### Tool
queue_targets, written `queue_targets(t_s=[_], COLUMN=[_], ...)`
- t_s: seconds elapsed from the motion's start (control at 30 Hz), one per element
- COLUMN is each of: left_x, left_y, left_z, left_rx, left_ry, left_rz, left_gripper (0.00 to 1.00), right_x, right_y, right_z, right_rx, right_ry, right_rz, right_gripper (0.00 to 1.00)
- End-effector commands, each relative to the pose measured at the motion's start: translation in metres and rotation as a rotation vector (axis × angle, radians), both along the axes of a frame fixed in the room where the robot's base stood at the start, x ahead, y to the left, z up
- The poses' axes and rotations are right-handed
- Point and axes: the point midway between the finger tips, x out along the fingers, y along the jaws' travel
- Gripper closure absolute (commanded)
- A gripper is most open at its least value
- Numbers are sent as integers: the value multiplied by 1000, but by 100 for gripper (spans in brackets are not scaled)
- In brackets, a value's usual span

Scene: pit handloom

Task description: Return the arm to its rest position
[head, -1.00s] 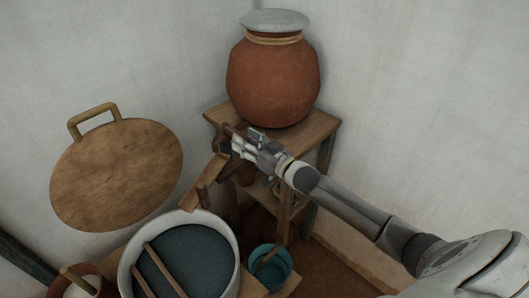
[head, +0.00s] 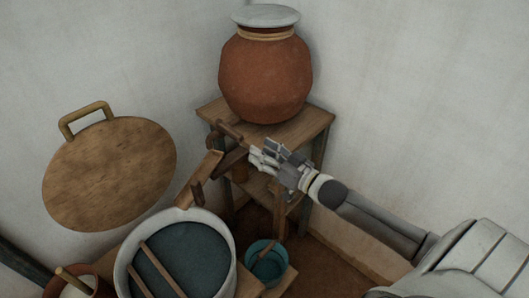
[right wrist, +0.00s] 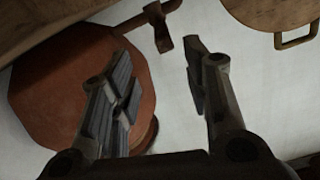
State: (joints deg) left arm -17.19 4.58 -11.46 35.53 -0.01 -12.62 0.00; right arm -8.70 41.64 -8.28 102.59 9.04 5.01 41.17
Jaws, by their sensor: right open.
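My right arm comes in from the lower right in the head view. My right gripper (head: 264,156) is open and empty, in front of the wooden stand. Its two spread fingers also show in the right wrist view (right wrist: 162,82), with nothing between them. A wooden piece with a handle-like bar (head: 228,130) is just left of the fingertips, with a visible gap. A similar wooden piece (right wrist: 162,24) shows beyond the fingers in the right wrist view. My left gripper is not in view.
A clay pot (head: 265,80) with a pale lid stands on the wooden stand (head: 312,122). A round wooden board (head: 108,175) is against the wall. A white-rimmed vat (head: 120,270) holds dark liquid, with sticks across it. A teal bucket (head: 268,268) is beside it.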

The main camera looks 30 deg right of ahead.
Motion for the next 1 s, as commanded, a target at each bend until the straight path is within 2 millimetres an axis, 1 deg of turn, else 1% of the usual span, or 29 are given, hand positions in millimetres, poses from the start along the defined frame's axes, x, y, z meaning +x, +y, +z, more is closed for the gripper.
queue_targets(t_s=[0.37,0.47,0.57,0.67,0.77,0.87,0.97,1.0], left_x=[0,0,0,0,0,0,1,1], left_y=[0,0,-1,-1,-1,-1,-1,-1], left_z=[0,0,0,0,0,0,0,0], left_rx=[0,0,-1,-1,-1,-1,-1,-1], left_ry=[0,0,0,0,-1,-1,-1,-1], left_rz=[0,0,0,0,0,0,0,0], left_gripper=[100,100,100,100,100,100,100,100], right_x=[-1,-6,-19,-39,-66,-96,-131,-145], right_y=[2,10,23,40,55,67,78,82], right_z=[-2,-14,-35,-61,-84,-102,-117,-121], right_rx=[-2,-16,-54,-111,-174,-236,-296,-318], right_ry=[6,47,131,249,376,504,638,690], right_rz=[-3,-19,-51,-87,-113,-127,-128,-125], right_gripper=[57,57,57,57,57,57,57,57])
